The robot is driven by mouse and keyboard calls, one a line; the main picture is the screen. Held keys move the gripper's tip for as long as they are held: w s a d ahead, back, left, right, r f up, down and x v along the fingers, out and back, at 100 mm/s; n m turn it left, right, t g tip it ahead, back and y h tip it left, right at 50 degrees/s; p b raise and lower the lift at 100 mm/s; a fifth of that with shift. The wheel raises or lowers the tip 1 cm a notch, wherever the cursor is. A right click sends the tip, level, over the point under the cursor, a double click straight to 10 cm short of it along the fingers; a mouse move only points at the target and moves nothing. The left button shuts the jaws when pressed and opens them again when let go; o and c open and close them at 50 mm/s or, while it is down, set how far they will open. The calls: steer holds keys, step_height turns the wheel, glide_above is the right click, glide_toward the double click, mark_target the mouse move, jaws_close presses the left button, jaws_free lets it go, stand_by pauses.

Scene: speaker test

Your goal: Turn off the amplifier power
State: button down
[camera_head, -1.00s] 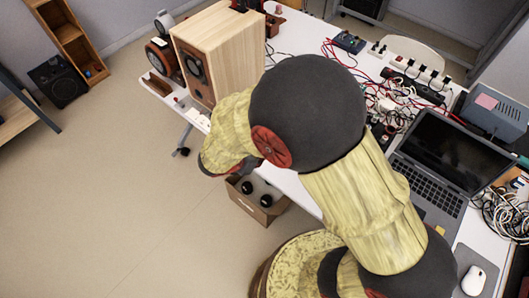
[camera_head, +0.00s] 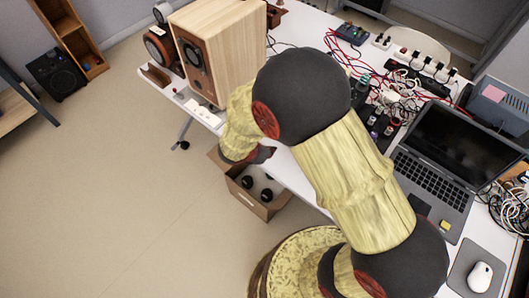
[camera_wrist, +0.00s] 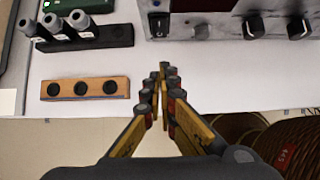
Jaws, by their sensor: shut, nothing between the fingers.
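The amplifier (camera_wrist: 225,8) shows at the top right of the wrist view as a silver front with dark knobs. In the head view my own arm covers the gripper and I cannot make out the amplifier front.
A wooden block with three dark holes (camera_wrist: 85,89) and a black holder with silver cylinders (camera_wrist: 80,36) lie left of the fingers. A wooden speaker (camera_head: 232,45) stands behind. A laptop (camera_head: 440,150) and cables are at right; a cardboard box (camera_head: 268,208) is below the table edge.

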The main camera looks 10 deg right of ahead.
steer(key=shift+w+d+f+b, duration=0.3)
steer(key=shift+w+d, duration=0.35)
steer(key=shift+d, duration=0.25)
steer(key=shift+w+d+f+b, duration=0.2)
steer(key=shift+w+d+f, duration=0.1)
steer(key=shift+w+d, duration=0.5)
steer(key=shift+s+d+f+b, duration=0.15)
steer(key=shift+b, duration=0.15)
steer(key=shift+w+d+f+t+h+b, duration=0.2)
steer(key=shift+f+t+h+b, duration=0.15)
steer(key=shift+b, duration=0.85)
steer(key=shift+r, duration=0.3)
steer(key=shift+r+p, duration=0.1)
steer(key=shift+p, duration=0.25)
steer(key=shift+r+p, duration=0.6)
steer(key=shift+r, duration=0.15)
